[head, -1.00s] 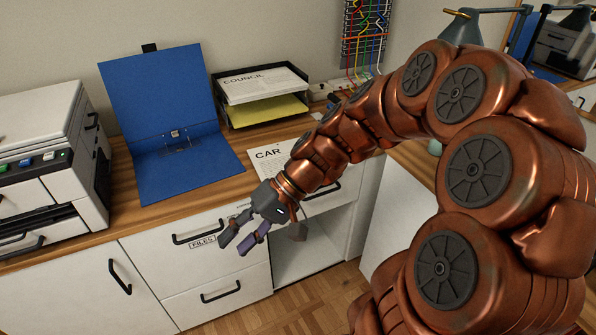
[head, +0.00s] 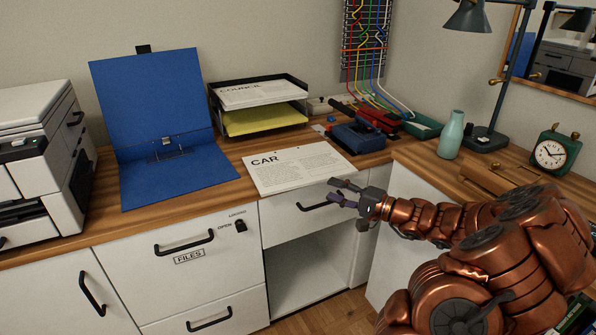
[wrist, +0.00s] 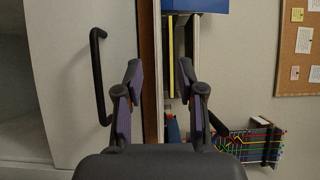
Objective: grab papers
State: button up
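A white paper headed "CAR" (head: 298,166) lies flat on the wooden desk, its front edge near the desk's front edge. More papers lie in the two-level black tray: a white sheet headed "COUNCIL" (head: 258,94) on top and a yellow sheet (head: 262,119) below. My gripper (head: 334,191) is in front of the desk, just below and right of the "CAR" paper, pointing left. Its fingers are apart with nothing between them, as the wrist view (wrist: 160,82) also shows. The gripper appears clear of the paper.
An open blue binder (head: 178,175) lies left of the paper, with a printer (head: 40,160) beyond it. A blue hole punch (head: 355,137), red stapler-like tool (head: 378,118), green vase (head: 451,135), lamp (head: 484,138) and clock (head: 552,153) stand at right. Drawer handles (head: 318,202) protrude below the desk edge.

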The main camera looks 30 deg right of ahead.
aim_at(312, 182)
jog(key=shift+b+x, duration=0.45)
jog(key=shift+x, duration=3.3)
jog(key=shift+f, duration=0.15)
jog(key=shift+c, duration=0.3)
grip_shut()
